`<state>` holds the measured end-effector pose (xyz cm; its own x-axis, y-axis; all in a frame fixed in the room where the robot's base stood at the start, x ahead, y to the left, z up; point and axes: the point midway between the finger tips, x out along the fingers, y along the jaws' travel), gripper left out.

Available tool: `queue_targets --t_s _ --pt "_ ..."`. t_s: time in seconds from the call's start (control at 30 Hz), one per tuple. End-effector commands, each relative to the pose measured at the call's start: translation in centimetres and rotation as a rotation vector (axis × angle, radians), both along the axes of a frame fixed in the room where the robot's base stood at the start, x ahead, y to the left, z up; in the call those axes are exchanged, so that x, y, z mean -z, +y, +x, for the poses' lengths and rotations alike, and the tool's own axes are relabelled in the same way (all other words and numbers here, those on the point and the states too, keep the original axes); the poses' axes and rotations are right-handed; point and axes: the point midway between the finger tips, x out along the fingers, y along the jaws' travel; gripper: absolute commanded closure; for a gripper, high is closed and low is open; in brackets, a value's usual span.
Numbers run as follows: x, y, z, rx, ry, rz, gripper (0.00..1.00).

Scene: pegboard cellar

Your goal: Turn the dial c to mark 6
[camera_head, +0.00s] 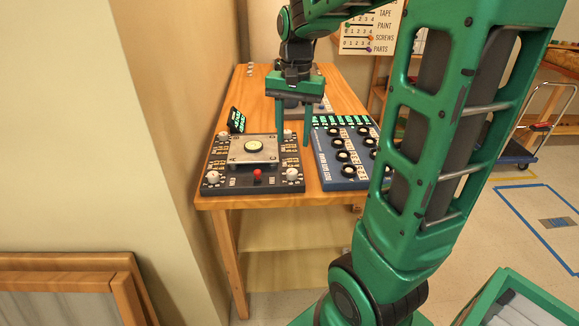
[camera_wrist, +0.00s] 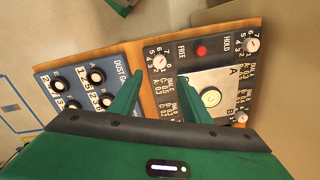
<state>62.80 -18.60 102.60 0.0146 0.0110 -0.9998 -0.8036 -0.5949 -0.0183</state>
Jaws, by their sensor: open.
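A dark panel (camera_head: 240,186) lies on the wooden table with white dials at its corners: front left (camera_head: 212,177), front right (camera_head: 291,174), back left (camera_head: 223,136) and back right (camera_head: 287,134). A metal plate (camera_wrist: 190,84) marked A, with a pale round disc (camera_wrist: 211,97), sits mid-panel. My gripper (camera_head: 292,136) is open and empty, pointing down near the panel's back right corner. In the wrist view my fingers (camera_wrist: 161,77) hide the back right dial.
A blue panel (camera_head: 345,172) with several black knobs lies close on the right. A red button (camera_head: 257,175) is on the dark panel's front edge. A small black sign (camera_head: 237,120) stands behind it. A wall borders the table on the left.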

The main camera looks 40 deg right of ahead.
Motion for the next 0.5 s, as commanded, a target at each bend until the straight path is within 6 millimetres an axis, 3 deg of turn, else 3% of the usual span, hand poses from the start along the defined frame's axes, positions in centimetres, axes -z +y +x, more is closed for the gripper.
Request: queue_targets --t_s 0.17,0.5 --pt "1.4 0.0 0.0 -0.010 0.003 0.001 0.57" --pt "7.2 0.1 0.0 -0.008 0.005 0.001 0.57"
